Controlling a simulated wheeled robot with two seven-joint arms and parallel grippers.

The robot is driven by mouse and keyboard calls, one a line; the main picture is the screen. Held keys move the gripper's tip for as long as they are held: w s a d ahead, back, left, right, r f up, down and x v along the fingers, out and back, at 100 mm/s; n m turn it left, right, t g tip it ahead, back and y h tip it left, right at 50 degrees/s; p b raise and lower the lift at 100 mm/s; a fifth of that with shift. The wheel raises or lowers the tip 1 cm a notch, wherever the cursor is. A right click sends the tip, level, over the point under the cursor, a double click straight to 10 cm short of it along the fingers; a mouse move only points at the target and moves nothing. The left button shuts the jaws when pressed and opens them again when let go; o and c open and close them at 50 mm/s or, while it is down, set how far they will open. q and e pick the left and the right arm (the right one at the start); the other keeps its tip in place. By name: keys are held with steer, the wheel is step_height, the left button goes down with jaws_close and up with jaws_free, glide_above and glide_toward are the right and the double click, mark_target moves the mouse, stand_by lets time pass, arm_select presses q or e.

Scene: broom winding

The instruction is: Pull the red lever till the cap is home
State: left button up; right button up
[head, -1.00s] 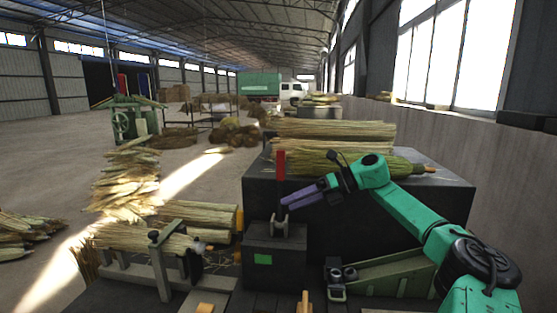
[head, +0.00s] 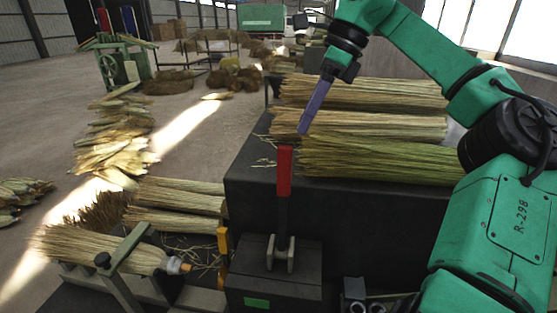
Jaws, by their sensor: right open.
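The lever (head: 284,172) has a red grip on a dark shaft and stands upright on a black base block (head: 272,278) with a green patch. My right gripper (head: 303,131) points down, just above and slightly right of the red grip; its purple fingers are open and look empty, and no contact with the lever shows. I cannot tell whether that piece is the cap. My left gripper is not in view.
Straw bundles (head: 370,125) lie on a black bench (head: 245,165) behind the lever. More straw (head: 180,194) lies left of the lever, near a yellow post (head: 222,250). A green machine (head: 115,65) and straw piles stand on the floor farther back.

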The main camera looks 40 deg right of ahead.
glide_above(278, 179)
steer(key=s+d, duration=0.1)
steer(key=d, duration=0.2)
step_height(278, 179, down, 6)
steer(key=x, duration=0.7)
steer(key=shift+w+d+p, duration=0.25)
steer(key=shift+w+p, duration=0.1)
steer(key=shift+p, duration=0.05)
steer(key=shift+s+a+f, duration=0.1)
steer(key=shift+s+a, duration=0.1)
steer(key=shift+a, duration=0.1)
steer(key=shift+d, duration=0.1)
jaws_close()
steer(key=shift+f, duration=0.1)
